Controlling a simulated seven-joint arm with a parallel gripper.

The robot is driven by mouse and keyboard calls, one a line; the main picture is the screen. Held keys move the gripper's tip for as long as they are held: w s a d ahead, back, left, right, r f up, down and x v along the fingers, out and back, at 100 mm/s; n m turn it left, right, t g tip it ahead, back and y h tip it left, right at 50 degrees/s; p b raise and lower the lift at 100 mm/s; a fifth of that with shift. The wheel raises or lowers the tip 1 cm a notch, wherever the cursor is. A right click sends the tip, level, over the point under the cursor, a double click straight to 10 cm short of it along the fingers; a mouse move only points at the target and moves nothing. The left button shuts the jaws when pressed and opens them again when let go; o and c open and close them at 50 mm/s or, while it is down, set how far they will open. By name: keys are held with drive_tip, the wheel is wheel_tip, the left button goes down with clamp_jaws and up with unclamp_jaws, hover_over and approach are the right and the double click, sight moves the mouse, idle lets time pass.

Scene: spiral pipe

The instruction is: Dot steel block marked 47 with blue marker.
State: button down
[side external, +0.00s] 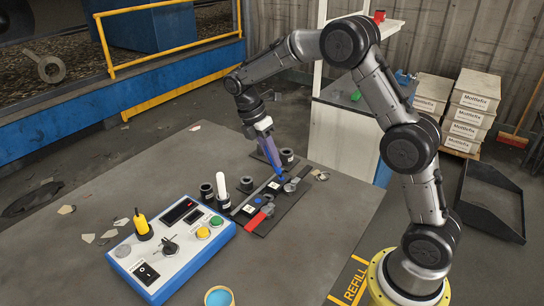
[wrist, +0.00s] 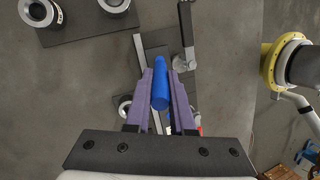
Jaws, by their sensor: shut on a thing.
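My gripper (side external: 265,130) is shut on a blue marker (side external: 272,155). In the wrist view the blue marker (wrist: 160,90) lies between the purple fingers of my gripper (wrist: 160,85). In the side view the marker points down, its lower end close above or near a dark fixture on the table. Small blocks with white labels sit on this fixture: one (side external: 273,185) near the marker's lower end and one (side external: 249,209) nearer the camera. The numbers on the labels are too small to read. I cannot tell whether the marker touches a block.
A red-handled clamp (side external: 258,216) lies at the fixture's near side. Dark cylindrical holders (side external: 207,192) stand left of it, one with a white stick. A control box (side external: 170,245) with buttons fills the front left. A blue-topped cup (side external: 218,297) is at the front edge.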

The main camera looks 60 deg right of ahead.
drive_tip(key=shift+r, duration=3.5)
